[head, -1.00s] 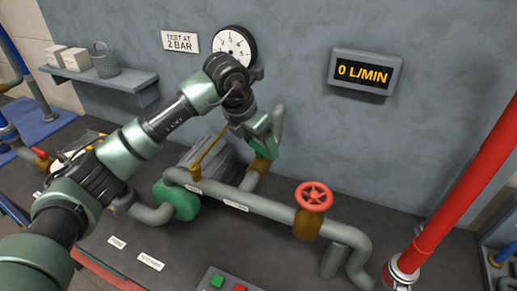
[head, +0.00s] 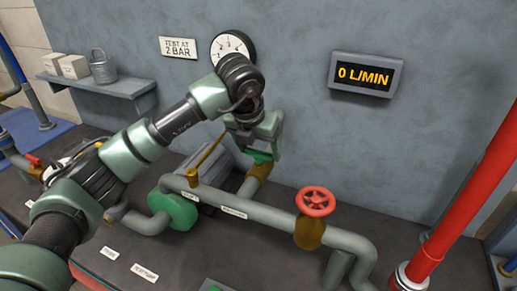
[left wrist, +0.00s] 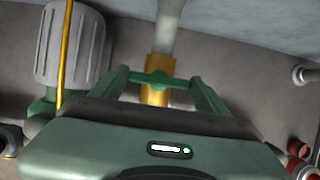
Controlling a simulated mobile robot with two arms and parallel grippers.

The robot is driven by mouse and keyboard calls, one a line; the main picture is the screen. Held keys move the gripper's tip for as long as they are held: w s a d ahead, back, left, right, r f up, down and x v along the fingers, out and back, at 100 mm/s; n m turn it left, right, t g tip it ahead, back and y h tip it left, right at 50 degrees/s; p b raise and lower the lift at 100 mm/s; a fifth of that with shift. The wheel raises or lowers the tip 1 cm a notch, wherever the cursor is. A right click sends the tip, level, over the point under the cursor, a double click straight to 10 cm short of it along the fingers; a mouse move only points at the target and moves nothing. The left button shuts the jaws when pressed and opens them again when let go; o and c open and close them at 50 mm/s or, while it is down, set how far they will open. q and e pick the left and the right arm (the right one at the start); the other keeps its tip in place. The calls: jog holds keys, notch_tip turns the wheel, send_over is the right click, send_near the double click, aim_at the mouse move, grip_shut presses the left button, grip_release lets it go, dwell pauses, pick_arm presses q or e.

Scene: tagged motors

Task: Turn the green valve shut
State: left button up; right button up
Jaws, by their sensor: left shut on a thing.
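The green valve (left wrist: 156,78) has a green handle on a brass body (left wrist: 155,95), on a grey pipe behind the motor. In the head view the green handle (head: 259,157) shows just under my left gripper (head: 262,147). In the left wrist view the handle lies between the two fingers of my left gripper (left wrist: 160,82), which is shut on it. The gripper hides part of the handle in the head view. My right gripper is in neither view.
A red handwheel valve (head: 316,201) sits on the front pipe (head: 262,212). A thick red pipe (head: 470,180) stands at the right. A wall display (head: 365,75) reads 0 L/MIN. A pressure gauge (head: 232,48) hangs behind my left arm.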

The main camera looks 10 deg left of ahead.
pick_arm(q)
jog(key=shift+w+r, duration=0.1)
jog(key=o, duration=1.4)
jog(key=b+v, duration=0.1)
jog(key=v, duration=0.6)
jog(key=shift+r+b, duration=0.3)
jog(key=shift+b, duration=0.05)
